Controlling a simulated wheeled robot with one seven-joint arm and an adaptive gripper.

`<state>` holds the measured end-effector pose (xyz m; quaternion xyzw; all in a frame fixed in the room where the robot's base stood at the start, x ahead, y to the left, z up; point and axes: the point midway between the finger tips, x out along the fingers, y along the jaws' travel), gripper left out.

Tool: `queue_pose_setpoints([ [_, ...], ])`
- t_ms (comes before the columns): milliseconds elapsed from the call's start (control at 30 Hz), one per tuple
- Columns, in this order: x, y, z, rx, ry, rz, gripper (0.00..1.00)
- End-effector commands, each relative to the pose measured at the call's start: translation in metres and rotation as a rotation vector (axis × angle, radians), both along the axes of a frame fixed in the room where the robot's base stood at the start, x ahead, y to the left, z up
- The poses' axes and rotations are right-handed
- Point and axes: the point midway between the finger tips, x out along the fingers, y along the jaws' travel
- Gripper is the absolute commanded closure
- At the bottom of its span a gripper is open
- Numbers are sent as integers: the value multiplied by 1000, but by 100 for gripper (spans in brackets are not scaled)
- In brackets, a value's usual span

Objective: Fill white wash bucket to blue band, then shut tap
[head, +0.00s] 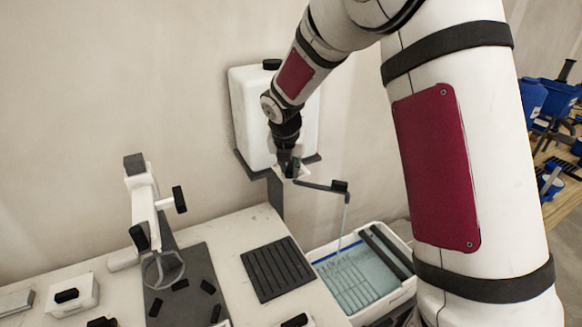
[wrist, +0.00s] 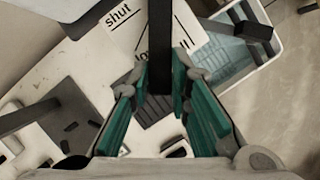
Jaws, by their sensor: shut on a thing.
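The white wash bucket (head: 400,300) stands at the lower right in the head view, with pale blue-grey water and a grid inside. Its rim and water also show at the top right of the wrist view (wrist: 268,55). I cannot make out the blue band or the water level against it. A thin pale stream (head: 346,215) falls from the end of the dark spout (head: 320,186) into the bucket. My gripper (head: 289,168) is at the tap below the white tank (head: 245,110). Its teal fingers are shut on the dark tap lever (wrist: 160,45). A label reading "shut" (wrist: 122,18) lies beside the lever, with another word partly hidden.
A white bench (head: 215,232) carries a black ribbed mat (head: 277,270), a dark board (head: 190,255) and a white stand with black knobs (head: 143,205). Small white boxes sit at the left. Blue containers (head: 545,98) stand on a wooden table at the far right.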

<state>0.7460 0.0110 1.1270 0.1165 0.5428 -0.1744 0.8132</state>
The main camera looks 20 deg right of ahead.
Motion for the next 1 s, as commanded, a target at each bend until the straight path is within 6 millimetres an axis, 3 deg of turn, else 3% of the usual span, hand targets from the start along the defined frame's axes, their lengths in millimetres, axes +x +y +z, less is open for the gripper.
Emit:
queue_pose_setpoints([
  [600,33,37,-4,0,-1,-511,100],
  [1000,56,50,-3,2,0,-823,100],
])
